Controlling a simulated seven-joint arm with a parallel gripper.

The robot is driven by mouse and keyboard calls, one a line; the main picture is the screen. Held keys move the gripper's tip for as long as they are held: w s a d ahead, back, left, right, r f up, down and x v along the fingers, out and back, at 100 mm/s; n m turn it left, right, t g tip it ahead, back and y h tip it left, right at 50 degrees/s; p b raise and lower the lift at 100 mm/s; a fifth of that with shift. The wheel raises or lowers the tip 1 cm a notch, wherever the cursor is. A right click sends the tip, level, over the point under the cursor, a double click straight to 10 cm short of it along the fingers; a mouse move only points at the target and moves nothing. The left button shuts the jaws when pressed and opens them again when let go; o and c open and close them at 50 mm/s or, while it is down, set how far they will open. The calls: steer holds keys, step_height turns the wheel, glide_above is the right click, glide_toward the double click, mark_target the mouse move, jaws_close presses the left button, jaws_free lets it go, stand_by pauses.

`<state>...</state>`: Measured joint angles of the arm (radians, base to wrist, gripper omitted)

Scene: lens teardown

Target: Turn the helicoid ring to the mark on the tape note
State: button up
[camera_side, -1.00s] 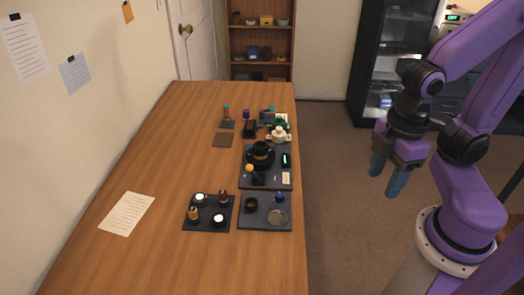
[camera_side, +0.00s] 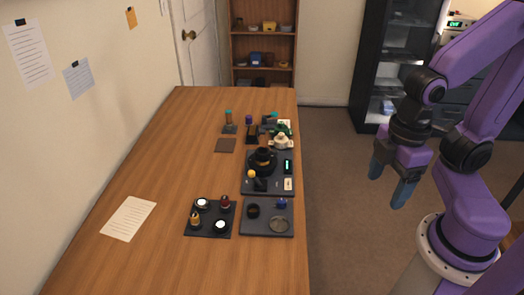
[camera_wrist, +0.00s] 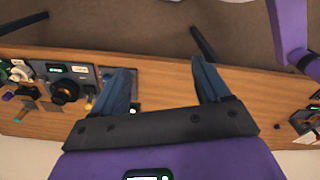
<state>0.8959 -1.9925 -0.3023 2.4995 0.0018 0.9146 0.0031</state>
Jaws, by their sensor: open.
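A black round lens body with a ring (camera_side: 263,160) stands on a dark tray in the side view. It also shows at the left of the wrist view (camera_wrist: 65,91). A small pale label (camera_side: 288,184) lies at the tray's near right corner; it may be the tape note, but no mark is readable. My gripper (camera_side: 390,183) hangs over the floor to the right of the table, well apart from the lens. In the wrist view its two blue fingers (camera_wrist: 162,75) are spread with nothing held between them.
A small green display (camera_side: 288,166) sits beside the lens. Nearer trays (camera_side: 285,230) hold small round parts and bottles. Several tools and bottles stand behind the lens tray. A paper sheet (camera_side: 128,218) lies at left; the table's left side is mostly clear.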

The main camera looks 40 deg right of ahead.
steer(key=w+a+r+m, duration=0.2)
steer(key=w+a+m, duration=0.35)
steer(key=w, duration=0.55)
steer(key=m, duration=1.6)
glide_above(263, 151)
step_height(263, 151, down, 2)
step_height(263, 151, down, 17)
steer(key=shift+f, duration=0.15)
steer(key=c, duration=1.1)
